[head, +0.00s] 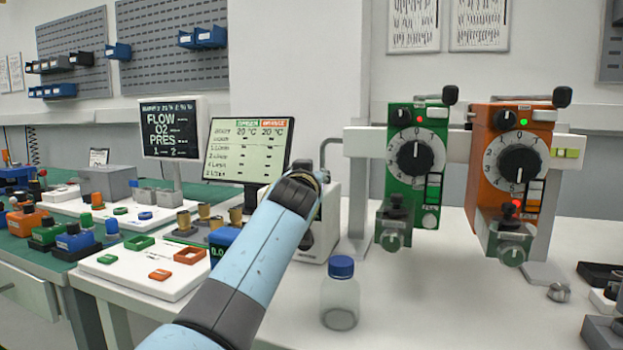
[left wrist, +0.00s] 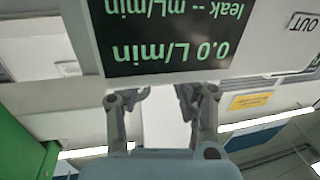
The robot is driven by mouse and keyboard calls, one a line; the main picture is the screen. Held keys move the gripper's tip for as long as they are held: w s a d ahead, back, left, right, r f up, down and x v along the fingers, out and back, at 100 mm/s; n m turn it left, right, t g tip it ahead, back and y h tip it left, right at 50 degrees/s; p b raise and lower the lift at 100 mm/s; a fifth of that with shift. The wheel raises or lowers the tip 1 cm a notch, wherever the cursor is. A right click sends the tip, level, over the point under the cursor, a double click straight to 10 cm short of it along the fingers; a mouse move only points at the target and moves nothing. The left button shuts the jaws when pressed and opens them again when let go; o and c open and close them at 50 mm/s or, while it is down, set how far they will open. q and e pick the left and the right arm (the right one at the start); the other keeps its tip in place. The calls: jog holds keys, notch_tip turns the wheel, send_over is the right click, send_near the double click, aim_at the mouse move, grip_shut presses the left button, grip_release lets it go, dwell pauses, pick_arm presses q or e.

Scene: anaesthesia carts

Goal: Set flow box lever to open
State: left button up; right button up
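The flow box shows in the left wrist view as a white case (left wrist: 262,45) with a dark display (left wrist: 165,35) reading 0.0 L/min, upside down and very close. An OUT label (left wrist: 301,21) is at its side. In the head view, a white box (head: 322,222), probably the same one, is partly hidden behind my left arm. I cannot make out its lever in either view. My left gripper (left wrist: 158,97) is open and empty beside the case; whether it touches is unclear. In the head view my own wrist hides its fingers. My right gripper is not in view.
A bottle with a blue cap (head: 340,295) stands on the bench right of my arm. A green vaporizer (head: 412,170) and an orange one (head: 512,165) hang on a rail farther right. A white tray (head: 150,285) is at left.

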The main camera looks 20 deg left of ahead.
pick_arm(q)
jog(key=shift+o, duration=0.7)
jog(key=shift+f, duration=0.15)
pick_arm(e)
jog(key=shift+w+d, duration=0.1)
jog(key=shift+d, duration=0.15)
pick_arm(q)
notch_tip(320, 180, up, 10)
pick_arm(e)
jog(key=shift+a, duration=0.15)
pick_arm(q)
jog(key=shift+f, duration=0.1)
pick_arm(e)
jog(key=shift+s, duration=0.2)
